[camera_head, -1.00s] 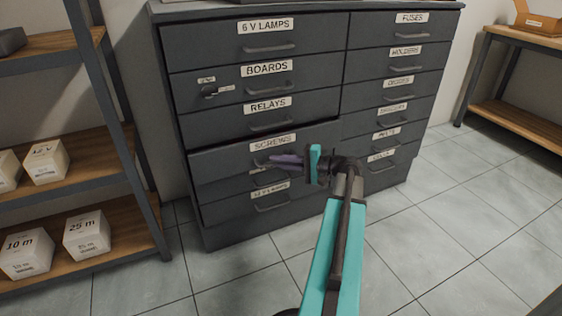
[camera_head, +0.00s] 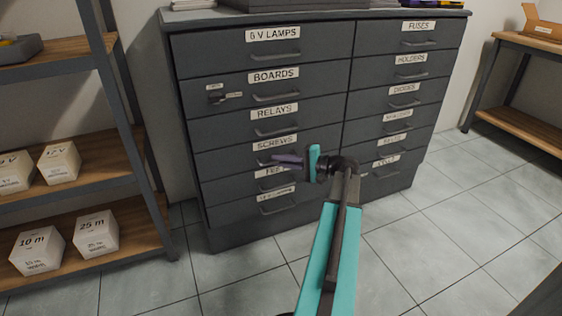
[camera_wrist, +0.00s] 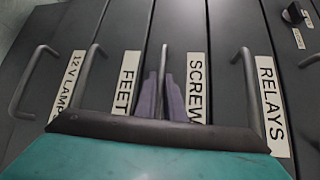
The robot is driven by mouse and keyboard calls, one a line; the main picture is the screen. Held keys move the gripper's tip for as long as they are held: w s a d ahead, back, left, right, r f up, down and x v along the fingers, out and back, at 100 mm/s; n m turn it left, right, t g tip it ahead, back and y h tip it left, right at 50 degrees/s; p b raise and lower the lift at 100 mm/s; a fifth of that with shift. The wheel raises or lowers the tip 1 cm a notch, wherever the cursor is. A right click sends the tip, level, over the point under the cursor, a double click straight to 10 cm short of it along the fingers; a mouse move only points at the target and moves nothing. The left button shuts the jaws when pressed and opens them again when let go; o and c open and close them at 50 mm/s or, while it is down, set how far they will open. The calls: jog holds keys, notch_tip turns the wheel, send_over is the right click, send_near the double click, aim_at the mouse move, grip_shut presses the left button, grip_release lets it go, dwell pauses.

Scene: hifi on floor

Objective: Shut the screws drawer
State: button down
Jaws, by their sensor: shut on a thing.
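The screws drawer (camera_head: 229,154) is in the left column of the grey cabinet, below the relays drawer (camera_head: 225,122). Its front looks level with the drawers around it. My gripper (camera_head: 288,159) is at this drawer's front, with its purple fingers shut on the screws drawer's handle. In the wrist view the fingers (camera_wrist: 161,97) close around the handle (camera_wrist: 163,60), beside the screws label (camera_wrist: 197,85). The gripper hides part of the handle and part of the feet drawer's label in the head view.
A shelf with white boxes (camera_head: 60,162) stands to the left, close to the cabinet. A wooden bench (camera_head: 525,130) stands at the right. The tiled floor (camera_head: 440,240) before the cabinet is clear.

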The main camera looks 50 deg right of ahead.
jog(key=shift+w, duration=0.35)
jog(key=c, duration=2.1)
grip_release()
jog(key=shift+d, duration=0.1)
jog(key=shift+s, duration=0.15)
jog(key=shift+p+v, duration=2.35)
jog(key=shift+v, duration=4.45)
